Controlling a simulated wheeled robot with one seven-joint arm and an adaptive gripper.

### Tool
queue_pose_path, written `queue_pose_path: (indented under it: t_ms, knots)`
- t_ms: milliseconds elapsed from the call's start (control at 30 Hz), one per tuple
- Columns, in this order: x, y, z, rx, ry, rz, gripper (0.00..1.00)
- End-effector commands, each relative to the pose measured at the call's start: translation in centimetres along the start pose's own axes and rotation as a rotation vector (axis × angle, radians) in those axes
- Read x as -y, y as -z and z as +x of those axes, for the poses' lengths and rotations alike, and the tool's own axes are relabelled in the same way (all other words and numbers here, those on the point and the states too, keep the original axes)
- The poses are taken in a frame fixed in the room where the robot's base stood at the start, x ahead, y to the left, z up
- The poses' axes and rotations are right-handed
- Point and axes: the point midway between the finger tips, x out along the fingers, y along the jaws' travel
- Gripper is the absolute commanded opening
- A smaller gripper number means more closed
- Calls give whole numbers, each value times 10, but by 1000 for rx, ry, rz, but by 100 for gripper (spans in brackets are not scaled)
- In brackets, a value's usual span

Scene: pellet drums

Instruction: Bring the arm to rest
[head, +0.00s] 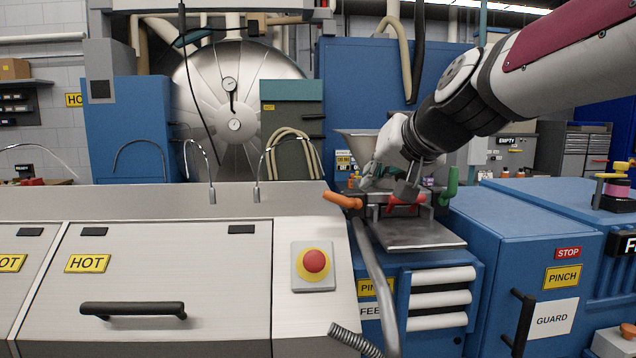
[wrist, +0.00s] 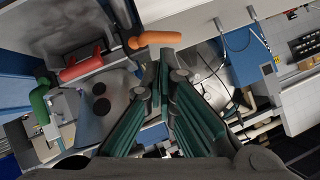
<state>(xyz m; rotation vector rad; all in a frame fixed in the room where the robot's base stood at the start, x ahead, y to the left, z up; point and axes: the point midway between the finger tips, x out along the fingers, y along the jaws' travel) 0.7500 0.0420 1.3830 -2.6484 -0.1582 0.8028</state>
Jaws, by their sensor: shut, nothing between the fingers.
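My arm reaches in from the upper right of the head view. My gripper (head: 407,188) hangs low over the blue feeder machine (head: 435,315), close to its coloured handles. In the wrist view the dark green fingers (wrist: 166,75) come together at their tips, shut with nothing between them. An orange handle (head: 342,199) is left of the gripper; in the wrist view it lies just beyond the fingertips (wrist: 157,40). A red handle (head: 405,203) is beside or behind the fingers, and a green handle (head: 449,184) is to the right. I cannot tell whether the gripper touches any handle.
A metal plate (head: 415,234) juts out below the handles. A pale hopper (head: 357,145) stands behind the gripper. A white cabinet with a red stop button (head: 314,262) is at left, and a blue guard cabinet (head: 510,245) at right. A pipe (head: 378,285) runs down in front.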

Motion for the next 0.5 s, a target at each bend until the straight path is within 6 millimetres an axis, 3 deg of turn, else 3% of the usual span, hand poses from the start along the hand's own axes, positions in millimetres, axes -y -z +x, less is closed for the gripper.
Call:
queue_pose_path:
  t_ms: [500]
  knots:
    - [0, 0, -7, 0, 0, 1, 0]
